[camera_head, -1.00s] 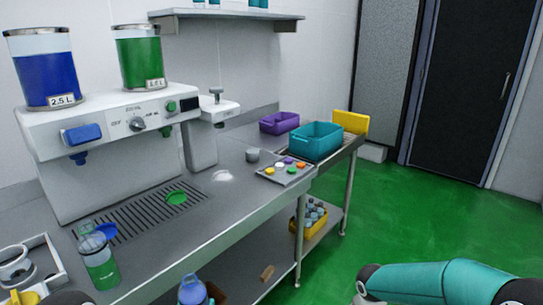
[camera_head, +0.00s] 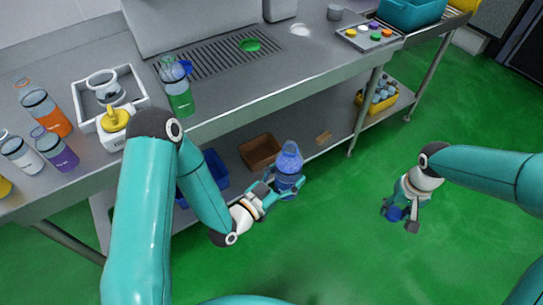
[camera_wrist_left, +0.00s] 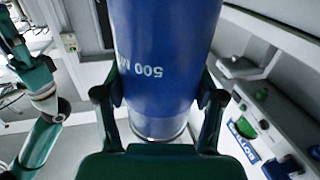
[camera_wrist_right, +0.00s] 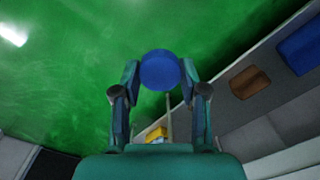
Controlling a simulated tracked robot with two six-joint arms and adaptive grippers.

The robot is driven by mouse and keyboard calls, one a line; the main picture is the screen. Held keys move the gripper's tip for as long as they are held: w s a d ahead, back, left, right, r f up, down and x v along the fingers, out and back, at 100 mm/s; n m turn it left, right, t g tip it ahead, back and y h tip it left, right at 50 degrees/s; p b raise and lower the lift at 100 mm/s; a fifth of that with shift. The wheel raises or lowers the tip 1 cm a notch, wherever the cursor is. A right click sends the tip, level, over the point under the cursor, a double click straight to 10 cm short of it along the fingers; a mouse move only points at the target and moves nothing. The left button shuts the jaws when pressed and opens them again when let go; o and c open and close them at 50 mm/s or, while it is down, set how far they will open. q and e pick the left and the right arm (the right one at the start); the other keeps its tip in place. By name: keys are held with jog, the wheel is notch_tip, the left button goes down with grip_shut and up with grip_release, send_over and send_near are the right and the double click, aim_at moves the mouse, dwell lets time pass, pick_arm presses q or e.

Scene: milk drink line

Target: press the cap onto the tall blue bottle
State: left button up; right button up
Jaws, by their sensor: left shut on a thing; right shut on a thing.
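The tall blue bottle (camera_head: 289,172) is held upright in my left gripper (camera_head: 285,190), in front of the bench's lower shelf. In the left wrist view the two fingers close around its blue body (camera_wrist_left: 165,60), which carries a "500 M" mark. My right gripper (camera_head: 403,218) is out over the green floor to the right, apart from the bottle. It is shut on a blue cap (camera_head: 394,213). The cap also shows in the right wrist view (camera_wrist_right: 160,70) as a round blue disc between the fingertips.
On the bench stand a green bottle (camera_head: 179,98), an orange bottle (camera_head: 45,108), a purple bottle (camera_head: 55,150) and a white tray (camera_head: 138,84). A brown box (camera_head: 260,151) and a blue bin (camera_head: 212,170) are on the lower shelf. The floor between my grippers is clear.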

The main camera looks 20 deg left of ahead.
pick_arm(q)
jog(key=s+d+m+h, duration=0.1)
jog(key=s+d+g+h, duration=0.1)
jog(key=d, duration=0.1)
jog(key=s+d+m+g+h, duration=0.1)
jog(key=d, duration=0.1)
jog(key=shift+f+m, duration=0.25)
jog(key=shift+m, duration=0.05)
pick_arm(e)
jog(key=shift+s, duration=0.1)
